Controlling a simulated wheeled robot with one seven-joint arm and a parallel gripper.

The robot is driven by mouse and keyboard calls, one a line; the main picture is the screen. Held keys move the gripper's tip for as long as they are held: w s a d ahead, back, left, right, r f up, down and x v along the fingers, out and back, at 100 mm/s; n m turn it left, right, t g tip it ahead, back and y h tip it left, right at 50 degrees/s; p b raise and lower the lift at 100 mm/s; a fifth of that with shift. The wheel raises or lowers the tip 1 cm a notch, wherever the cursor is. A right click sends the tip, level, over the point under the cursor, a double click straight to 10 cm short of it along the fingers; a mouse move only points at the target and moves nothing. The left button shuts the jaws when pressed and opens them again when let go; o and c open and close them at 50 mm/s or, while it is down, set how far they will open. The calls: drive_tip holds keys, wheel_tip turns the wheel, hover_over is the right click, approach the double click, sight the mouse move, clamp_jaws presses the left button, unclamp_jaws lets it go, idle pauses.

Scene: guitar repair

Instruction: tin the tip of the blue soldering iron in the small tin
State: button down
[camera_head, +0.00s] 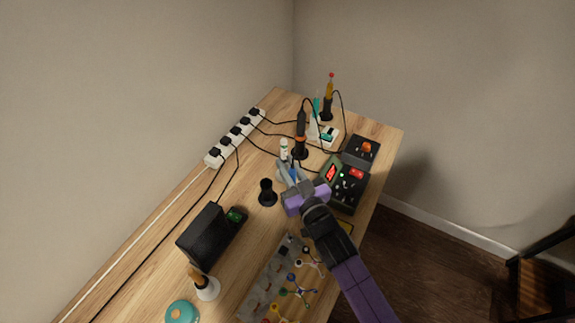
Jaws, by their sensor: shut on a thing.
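My gripper (288,170) is above the middle of the bench, its grey fingers shut on a small blue thing (294,173). This looks like the blue soldering iron, but the fingers hide most of it, and I cannot make out its tip. A round teal container (182,313) with a tan middle sits at the bottom left edge of the picture. It may be the small tin, but I cannot tell for sure. An empty-looking black stand (267,192) is just left of and below my gripper.
A dark station with red and green lights (348,188) is right of my gripper. A white bottle (284,147) and an orange-and-black iron (301,125) stand behind. A black box (204,232), a white-based holder (207,290) and a grey tray (262,290) are nearer. Cables run to the power strip (234,140).

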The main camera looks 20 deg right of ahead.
drive_tip(key=shift+f+b, duration=0.4)
drive_tip(key=shift+f, duration=0.15)
idle(1.0)
drive_tip(key=shift+r, duration=0.1)
idle(1.3)
wheel_tip(320, 180, up, 7)
drive_tip(key=p, duration=0.6)
drive_tip(key=shift+p, duration=0.3)
drive_tip(key=shift+d, duration=0.1)
drive_tip(key=d+r, duration=0.1)
drive_tip(key=d, duration=0.6)
drive_tip(key=shift+d+r+p, duration=0.4)
idle(0.4)
idle(0.3)
